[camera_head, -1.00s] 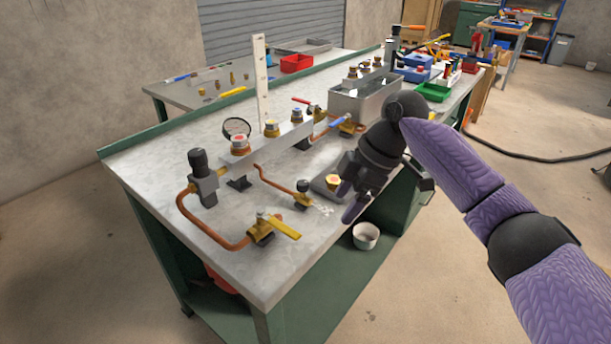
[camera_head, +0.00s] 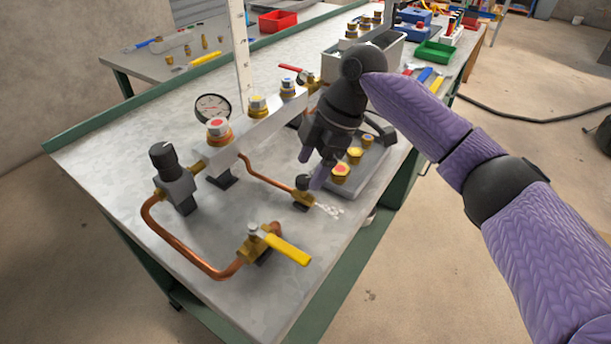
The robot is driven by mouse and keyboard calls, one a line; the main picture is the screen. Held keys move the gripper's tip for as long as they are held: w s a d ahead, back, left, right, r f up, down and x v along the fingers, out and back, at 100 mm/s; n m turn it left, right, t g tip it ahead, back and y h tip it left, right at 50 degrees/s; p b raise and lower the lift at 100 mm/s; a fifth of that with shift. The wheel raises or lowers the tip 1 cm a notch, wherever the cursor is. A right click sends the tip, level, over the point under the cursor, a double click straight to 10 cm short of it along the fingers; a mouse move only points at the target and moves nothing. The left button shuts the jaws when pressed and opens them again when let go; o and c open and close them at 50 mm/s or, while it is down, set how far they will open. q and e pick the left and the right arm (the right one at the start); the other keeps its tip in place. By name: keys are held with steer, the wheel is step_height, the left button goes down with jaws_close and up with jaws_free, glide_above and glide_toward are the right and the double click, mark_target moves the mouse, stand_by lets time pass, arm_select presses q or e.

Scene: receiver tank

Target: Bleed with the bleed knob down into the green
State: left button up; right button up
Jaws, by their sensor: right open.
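The bleed knob (camera_head: 303,183) is a small dark knob on a brass fitting at the end of a thin copper pipe, right of the manifold. White spray (camera_head: 331,210) shows on the bench beside this fitting. My right gripper (camera_head: 311,170) is open, pointing down at the knob; its purple fingertips are close above and beside it. One finger partly covers the knob, and I cannot tell whether they touch. The round gauge (camera_head: 213,107) stands behind the manifold (camera_head: 262,132); its needle and any green band are too small to read. My left gripper is not in view.
A yellow lever valve (camera_head: 286,249) sits near the front edge, joined by copper pipe to a black-capped regulator (camera_head: 172,178). A grey tray (camera_head: 372,160) with colored caps lies right of my gripper. A clear strip of bench (camera_head: 95,165) lies at the left.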

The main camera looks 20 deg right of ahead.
steer(key=shift+x, duration=1.1)
